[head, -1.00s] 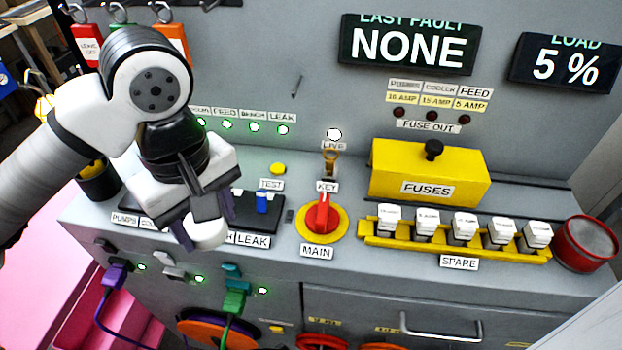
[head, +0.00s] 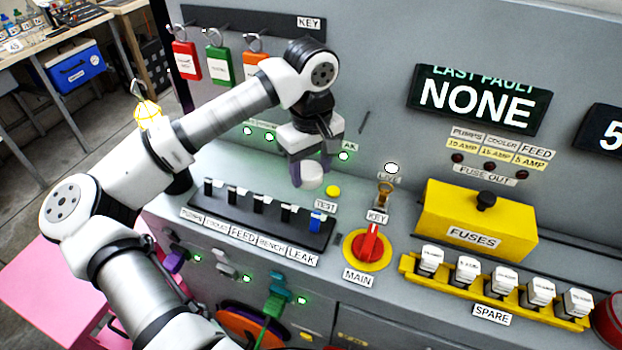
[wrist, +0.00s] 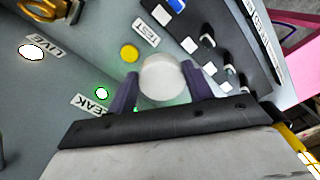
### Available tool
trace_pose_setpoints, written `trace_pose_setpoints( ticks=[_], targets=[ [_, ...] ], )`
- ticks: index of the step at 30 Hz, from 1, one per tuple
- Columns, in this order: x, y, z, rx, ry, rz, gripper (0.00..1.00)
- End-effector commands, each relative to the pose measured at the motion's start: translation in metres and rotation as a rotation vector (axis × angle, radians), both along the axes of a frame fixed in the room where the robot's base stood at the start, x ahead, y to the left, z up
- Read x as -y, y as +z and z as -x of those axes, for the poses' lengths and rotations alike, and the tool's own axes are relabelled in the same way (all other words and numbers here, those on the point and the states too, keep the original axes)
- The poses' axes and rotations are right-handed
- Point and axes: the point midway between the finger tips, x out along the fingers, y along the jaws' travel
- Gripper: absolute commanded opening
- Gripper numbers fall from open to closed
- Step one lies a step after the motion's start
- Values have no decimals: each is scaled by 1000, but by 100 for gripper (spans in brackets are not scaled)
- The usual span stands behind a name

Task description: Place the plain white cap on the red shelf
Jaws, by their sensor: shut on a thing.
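The plain white cap (head: 311,176) is a short round piece between the fingers of my gripper (head: 309,172). My gripper is shut on it and holds it above the grey console, behind the switch row and left of the yellow TEST button. In the wrist view the cap (wrist: 162,78) shows between the two purple-grey fingertips of my gripper (wrist: 160,88), beside the yellow button. No red shelf can be made out in the frames.
The switch strip (head: 262,219) lies in front of the cap. A red MAIN knob (head: 368,243), a yellow FUSES box (head: 478,220) and a rack of white fuses (head: 480,287) stand to the right. A pink surface (head: 68,285) is at lower left.

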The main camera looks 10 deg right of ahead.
Motion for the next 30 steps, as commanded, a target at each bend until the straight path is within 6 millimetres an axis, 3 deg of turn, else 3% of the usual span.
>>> trace_pose_setpoints(
  ticks=[10, 25, 26, 30],
  targets=[
    [0, -44, 1, -2, 0, 1, 25],
    [-1, -53, 0, 1, 0, 0, 25],
    [0, -51, 0, 1, 0, 0, 55],
    [0, -51, 1, 0, 0, 0, 73]
  ],
)
